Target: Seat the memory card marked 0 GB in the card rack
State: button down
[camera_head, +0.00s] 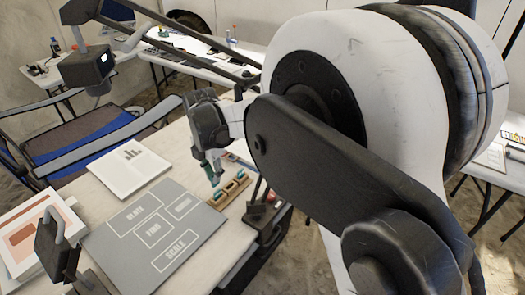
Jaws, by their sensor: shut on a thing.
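The card rack (236,184) is a small wooden holder with teal and orange pieces in it, lying at the right of the grey mat near the table's right edge. My gripper (213,175) points down just left of the rack's far part. It is shut on a small teal thing that looks like a memory card (214,180), held low near the rack. The fingers hide much of the card. Its marking is too small to read, and I cannot tell whether it touches the rack.
A grey mat (120,229) with printed word boxes covers the table's front middle. A white printed sheet (128,168) lies behind it, and papers (42,228) lie at left. My arm blocks the right side.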

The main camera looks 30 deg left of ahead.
jog(key=w+f, duration=0.2)
jog(key=w, duration=0.1)
jog(key=w+d+f, duration=0.1)
jog(key=w, duration=0.1)
jog(key=shift+w+f, duration=0.15)
jog(key=shift+w, duration=0.1)
jog(key=shift+f+b, duration=0.35)
jog(key=shift+f, duration=1.65)
jog(key=shift+f, duration=0.2)
jog(key=c, duration=1.9)
grip_release()
jog(key=shift+o, duration=0.2)
jog(key=shift+r, duration=0.2)
jog(key=shift+r, duration=2.05)
